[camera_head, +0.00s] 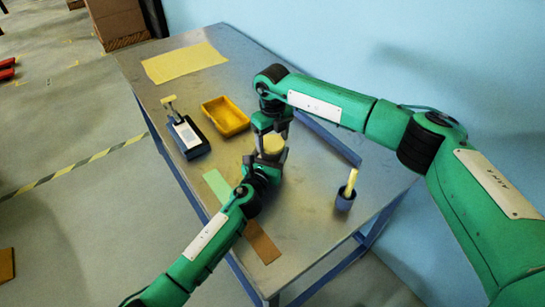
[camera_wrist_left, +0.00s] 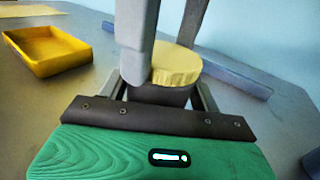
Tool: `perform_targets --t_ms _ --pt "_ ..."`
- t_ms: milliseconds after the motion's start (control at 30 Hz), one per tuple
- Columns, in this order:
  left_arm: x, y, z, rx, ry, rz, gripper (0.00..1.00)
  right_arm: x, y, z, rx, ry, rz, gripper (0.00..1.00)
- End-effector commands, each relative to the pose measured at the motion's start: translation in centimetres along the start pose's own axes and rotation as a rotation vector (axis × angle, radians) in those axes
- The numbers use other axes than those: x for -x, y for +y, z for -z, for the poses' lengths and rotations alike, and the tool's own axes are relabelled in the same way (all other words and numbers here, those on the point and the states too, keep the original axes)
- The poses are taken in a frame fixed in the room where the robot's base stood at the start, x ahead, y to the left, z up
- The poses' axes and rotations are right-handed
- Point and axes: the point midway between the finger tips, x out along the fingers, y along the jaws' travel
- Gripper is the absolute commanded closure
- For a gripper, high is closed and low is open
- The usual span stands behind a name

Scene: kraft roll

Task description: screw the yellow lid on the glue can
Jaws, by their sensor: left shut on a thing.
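The yellow lid (camera_head: 273,145) sits at the top of the dark glue can, between my two grippers. In the left wrist view the lid (camera_wrist_left: 174,66) looks about level on the dark can body (camera_wrist_left: 160,96); the thread is hidden. My left gripper (camera_head: 268,158) is shut around the can, low on its side. My right gripper (camera_head: 272,134) points down from above, with one finger on each side of the lid. Its fingers are apart, and I cannot tell whether they press on the lid.
A yellow tray (camera_head: 226,116) and a dark device (camera_head: 187,136) stand to the left. A blue cup (camera_head: 345,198) with a brush stands at the right. Green (camera_head: 216,186) and brown (camera_head: 262,243) strips lie near the front edge. A yellow sheet (camera_head: 184,62) lies at the back.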

Motion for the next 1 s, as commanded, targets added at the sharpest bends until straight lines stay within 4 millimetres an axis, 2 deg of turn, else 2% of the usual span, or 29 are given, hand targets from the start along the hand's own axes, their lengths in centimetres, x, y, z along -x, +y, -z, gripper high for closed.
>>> perform_targets --t_ms 33,100,367,467,567,900,1000 --pt "0.0 0.0 0.0 0.000 0.000 0.000 1.00 0.0 0.0 0.0 0.000 0.000 0.000 0.18" --pt "0.0 0.0 0.0 0.000 0.000 0.000 1.00 0.0 0.0 0.0 0.001 0.000 0.000 0.10" --pt "0.0 0.0 0.0 0.000 0.000 0.000 1.00 0.1 0.0 0.0 0.002 0.000 0.000 0.10" --pt "0.0 0.0 0.0 0.000 0.000 0.000 1.00 0.8 0.0 -0.1 0.003 -0.001 0.001 0.10" --pt "0.0 0.0 0.0 0.000 0.000 0.000 1.00 2.2 0.0 -0.1 0.003 -0.003 0.000 0.10" --pt "0.0 0.0 0.0 0.000 0.000 0.000 1.00 9.3 -0.1 -0.1 0.002 -0.002 0.001 0.10" --pt "0.0 0.0 0.0 0.000 0.000 0.000 1.00 10.7 -0.1 -0.1 0.001 -0.002 0.001 0.10"
